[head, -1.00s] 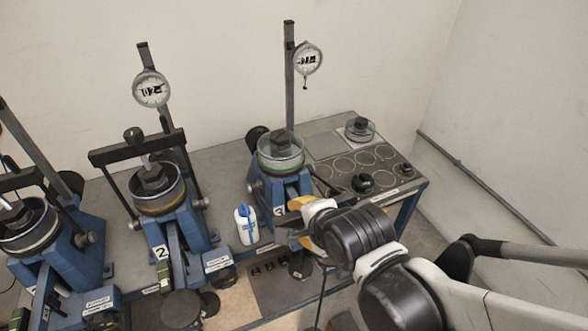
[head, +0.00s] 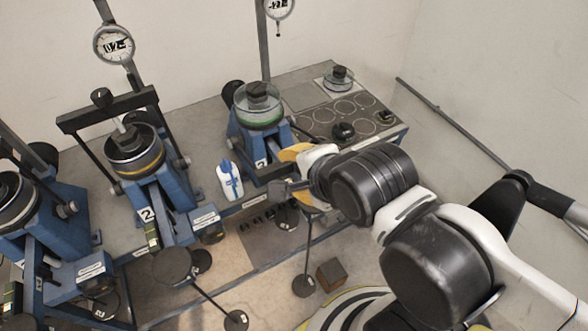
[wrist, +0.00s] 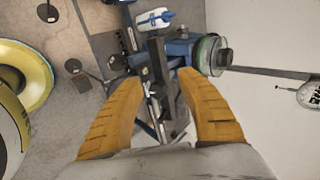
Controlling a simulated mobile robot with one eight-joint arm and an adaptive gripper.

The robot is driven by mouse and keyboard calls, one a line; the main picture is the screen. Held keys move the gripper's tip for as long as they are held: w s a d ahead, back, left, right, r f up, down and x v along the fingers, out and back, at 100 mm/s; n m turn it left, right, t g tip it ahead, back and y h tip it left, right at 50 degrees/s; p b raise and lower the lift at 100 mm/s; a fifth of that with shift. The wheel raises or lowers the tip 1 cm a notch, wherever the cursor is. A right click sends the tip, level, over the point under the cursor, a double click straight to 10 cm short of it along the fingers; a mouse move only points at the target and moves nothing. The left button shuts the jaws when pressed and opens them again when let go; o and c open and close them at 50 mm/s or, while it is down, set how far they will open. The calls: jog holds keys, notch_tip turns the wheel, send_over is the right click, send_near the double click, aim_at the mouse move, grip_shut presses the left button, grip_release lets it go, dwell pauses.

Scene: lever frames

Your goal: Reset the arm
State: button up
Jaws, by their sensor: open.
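My gripper (wrist: 155,100) is open in the wrist view, its two yellow fingers spread apart with nothing held between them. Past the fingers shows the blue frame of station 3 with its dark lever arm (wrist: 157,60). In the head view my gripper (head: 288,172) is in front of station 3 (head: 250,140), partly hidden by my own wrist. Whether it touches the station cannot be told. Station 3 carries a round glass dish with a green ring (head: 259,115). My arm reaches in from the lower right.
Station 2 (head: 150,185) and another blue station (head: 65,235) stand to the left. A panel with round outlines (head: 350,110) lies behind. A brown block (head: 331,274) and weight hangers (head: 303,286) are below the bench edge.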

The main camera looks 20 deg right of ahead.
dwell(0.4)
jog(key=d+f+n+b, duration=0.2)
jog(key=n, duration=0.2)
jog(key=d+f+n+h+b, duration=0.1)
jog(key=d+f+n+b, duration=0.1)
jog(key=n, duration=0.3)
jog(key=d+f+n+g+b, duration=0.1)
jog(key=d+f+n+b, duration=0.1)
jog(key=n+b, duration=0.2)
jog(key=shift+w+d+f+n+h, duration=0.25)
jog(key=shift+w+f+n+h, duration=0.05)
jog(key=shift+w+f+n, duration=0.1)
jog(key=shift+d+f+n, duration=0.1)
jog(key=shift+d+n, duration=0.3)
jog(key=shift+n, duration=0.6)
